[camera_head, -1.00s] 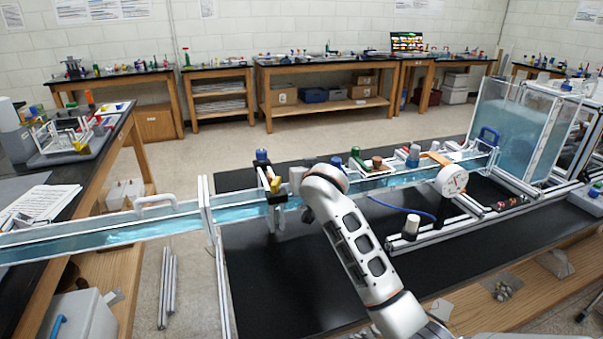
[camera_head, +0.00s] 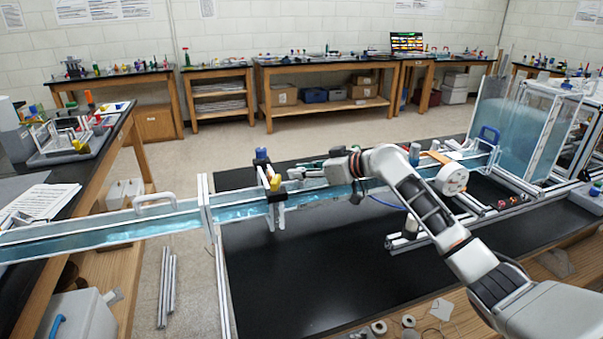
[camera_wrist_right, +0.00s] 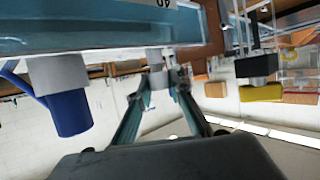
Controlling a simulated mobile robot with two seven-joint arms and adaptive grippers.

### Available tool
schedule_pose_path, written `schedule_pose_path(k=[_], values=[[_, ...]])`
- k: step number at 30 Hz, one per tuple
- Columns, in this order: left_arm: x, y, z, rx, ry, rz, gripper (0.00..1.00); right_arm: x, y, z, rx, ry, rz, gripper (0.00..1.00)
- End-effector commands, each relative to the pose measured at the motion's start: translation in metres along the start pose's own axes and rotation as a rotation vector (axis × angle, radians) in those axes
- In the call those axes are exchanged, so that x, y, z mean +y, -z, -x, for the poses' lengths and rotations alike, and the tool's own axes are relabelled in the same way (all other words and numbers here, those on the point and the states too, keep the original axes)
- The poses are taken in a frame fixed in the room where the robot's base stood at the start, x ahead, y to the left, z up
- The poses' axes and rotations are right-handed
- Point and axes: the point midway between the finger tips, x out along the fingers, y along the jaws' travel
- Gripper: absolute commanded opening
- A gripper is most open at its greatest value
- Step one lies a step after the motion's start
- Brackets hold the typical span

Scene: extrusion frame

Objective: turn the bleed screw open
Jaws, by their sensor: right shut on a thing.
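A small grey upright piece, which I take for the bleed screw (camera_wrist_right: 155,58), sits on the channel (camera_head: 110,232) between the fingertips of my right gripper (camera_wrist_right: 158,78). The wrist view shows it upside down, with the channel above. In the head view my right gripper (camera_head: 303,173) reaches left over the channel's top, its fingers closed on this piece and hiding most of it. The piece's slot or thread cannot be made out. My left gripper is in neither view.
A yellow knob on a black clamp (camera_head: 275,183) stands just left of my right gripper, with a blue knob (camera_head: 262,154) behind it. A grey-collared blue cap (camera_head: 414,154) and a round white gauge (camera_head: 452,179) lie to the right.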

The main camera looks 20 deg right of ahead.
Motion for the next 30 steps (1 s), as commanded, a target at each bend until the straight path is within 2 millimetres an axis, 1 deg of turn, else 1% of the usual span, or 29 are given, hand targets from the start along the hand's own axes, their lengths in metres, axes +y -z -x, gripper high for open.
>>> schedule_pose_path(k=[1,5,9,12,16,28,29,30], values=[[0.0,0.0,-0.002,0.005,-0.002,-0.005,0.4,0.004,-0.001,0.001,-0.001,0.02,0.011,0.0],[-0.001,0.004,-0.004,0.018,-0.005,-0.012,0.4,0.003,0.0,0.0,0.0,0.08,0.035,0.0],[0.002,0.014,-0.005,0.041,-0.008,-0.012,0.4,0.002,0.0,0.0,0.001,0.125,0.054,0.0],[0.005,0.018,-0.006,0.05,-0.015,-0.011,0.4,0.002,0.001,0.0,0.001,0.145,0.062,0.0],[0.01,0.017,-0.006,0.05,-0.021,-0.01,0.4,0.001,0.0,0.0,0.0,0.16,0.067,0.0],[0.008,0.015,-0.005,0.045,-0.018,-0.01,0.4,0.001,0.0,0.0,-0.001,0.165,0.07,0.0],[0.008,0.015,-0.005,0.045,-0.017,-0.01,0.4,0.001,0.0,0.0,-0.001,0.165,0.07,0.22],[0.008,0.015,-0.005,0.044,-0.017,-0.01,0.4,0.0,0.0,0.0,-0.001,0.165,0.07,0.32]])
